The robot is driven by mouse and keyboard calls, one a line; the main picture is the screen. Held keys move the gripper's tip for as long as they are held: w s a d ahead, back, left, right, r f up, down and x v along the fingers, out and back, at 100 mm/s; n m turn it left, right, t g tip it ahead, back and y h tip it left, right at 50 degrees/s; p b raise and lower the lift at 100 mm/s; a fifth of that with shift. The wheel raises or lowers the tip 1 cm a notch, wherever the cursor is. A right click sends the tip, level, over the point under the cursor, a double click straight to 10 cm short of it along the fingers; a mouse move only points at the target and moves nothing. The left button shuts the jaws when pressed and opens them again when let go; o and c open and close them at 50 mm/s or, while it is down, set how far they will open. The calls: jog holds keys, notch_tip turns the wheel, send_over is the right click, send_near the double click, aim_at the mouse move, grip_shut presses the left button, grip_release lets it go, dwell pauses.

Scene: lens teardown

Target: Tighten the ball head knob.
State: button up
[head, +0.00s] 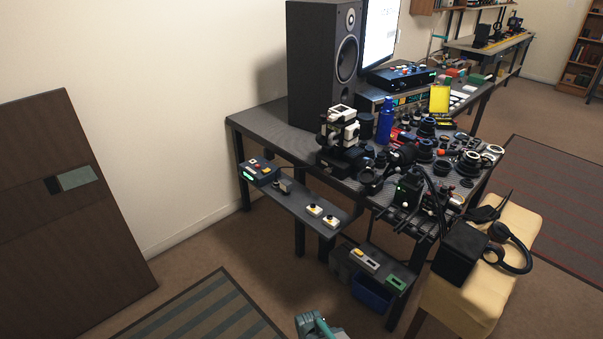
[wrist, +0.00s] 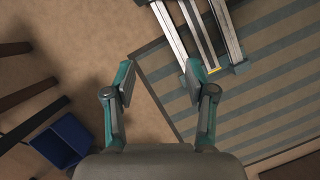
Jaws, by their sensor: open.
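My gripper (wrist: 160,80) is open and empty in the wrist view, its two teal and grey fingers spread over the floor and the edge of a striped rug. Part of it (head: 318,325) shows at the bottom edge of the head view, in front of and well apart from the workbench. I cannot pick out the ball head knob for certain. A dark upright device (head: 408,190) with black rods below it stands at the bench's front edge, too small to tell its knobs.
The workbench (head: 275,125) is crowded with lenses and a tall speaker (head: 322,60). A lower shelf (head: 300,200) juts out in front. A blue bin (head: 371,293) is under the bench. A padded yellow bench (head: 485,270) holds headphones.

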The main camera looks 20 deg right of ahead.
jog(key=w+r+t, duration=0.1)
jog(key=w+r, duration=0.2)
jog(key=w, duration=0.4)
jog(key=n+t+h+b, duration=0.2)
jog(key=n+t+h, duration=0.6)
jog(key=n+h, duration=0.5)
send_near(326, 173)
jog(key=shift+n+y, duration=0.3)
jog(key=shift+n, duration=0.2)
jog(key=s+f, duration=0.3)
jog(key=f, duration=0.1)
jog(key=s+f, duration=0.7)
jog(key=f, duration=0.1)
jog(key=shift+s+f, duration=0.2)
jog(key=shift+s, duration=0.2)
jog(key=w+r+n+t+h, duration=0.35)
jog(key=w+r+n, duration=0.25)
jog(key=w+r, duration=0.35)
jog(key=shift+g, duration=0.35)
jog(key=p+x, duration=0.2)
jog(key=x, duration=0.9)
jog(key=shift+w+f, duration=0.1)
jog(key=shift+w, duration=0.05)
jog(key=shift+a, duration=0.1)
